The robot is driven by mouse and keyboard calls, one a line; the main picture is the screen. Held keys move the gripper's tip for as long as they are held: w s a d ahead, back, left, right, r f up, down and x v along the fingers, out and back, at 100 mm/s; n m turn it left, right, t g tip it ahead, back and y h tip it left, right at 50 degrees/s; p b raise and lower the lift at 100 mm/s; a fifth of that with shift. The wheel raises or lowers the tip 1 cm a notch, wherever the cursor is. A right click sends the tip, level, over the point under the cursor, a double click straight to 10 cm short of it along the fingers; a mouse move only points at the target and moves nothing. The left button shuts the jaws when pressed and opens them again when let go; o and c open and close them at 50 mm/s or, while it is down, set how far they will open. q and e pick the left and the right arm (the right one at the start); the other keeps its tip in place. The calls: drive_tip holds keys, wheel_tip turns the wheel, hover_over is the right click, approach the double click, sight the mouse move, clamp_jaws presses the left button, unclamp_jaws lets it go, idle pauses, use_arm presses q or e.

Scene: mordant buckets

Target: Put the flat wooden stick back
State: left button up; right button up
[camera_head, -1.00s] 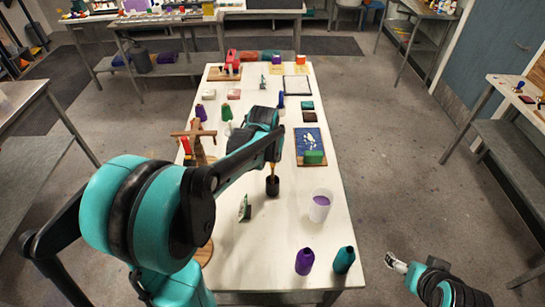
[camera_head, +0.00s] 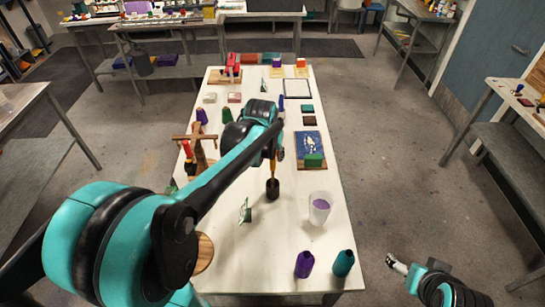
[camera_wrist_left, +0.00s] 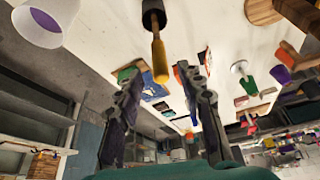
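A yellow-orange stick or handle (camera_head: 273,164) stands upright in a small black cup (camera_head: 272,188) on the white table. I cannot tell whether it is the flat wooden stick. In the left wrist view this stick (camera_wrist_left: 160,60) points out of the black cup (camera_wrist_left: 153,16), and its rounded end lies between the fingertips of my left gripper (camera_wrist_left: 157,78). The fingers are spread, with gaps to the stick on both sides. In the head view my left wrist covers most of that gripper. My right gripper (camera_head: 396,264) is off the table's right edge, small and partly visible.
A white bucket with purple contents (camera_head: 320,207) stands right of the cup. A purple bottle (camera_head: 304,264) and a teal bottle (camera_head: 343,262) stand at the near edge. A small green-and-white item (camera_head: 245,211) is left of the cup. A wooden stand (camera_head: 198,150) is further left.

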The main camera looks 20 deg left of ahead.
use_arm(q)
drive_tip(key=p+v, duration=0.1)
drive_tip(key=v, duration=0.6)
drive_tip(key=s+d+f+m+t, duration=0.1)
drive_tip(key=s+d, duration=0.3)
drive_tip(key=s, duration=0.4)
drive_tip(key=s+d+f+m+t, duration=0.1)
drive_tip(key=s+d+f, duration=0.2)
drive_tip(key=s, duration=0.5)
drive_tip(key=shift+s+d+f+t+h, duration=0.3)
drive_tip(key=shift+s+d+h, duration=0.1)
drive_tip(key=shift+d, duration=0.45)
wheel_tip(320, 180, down, 13)
drive_tip(key=b, duration=1.3)
drive_tip(key=shift+f, duration=0.1)
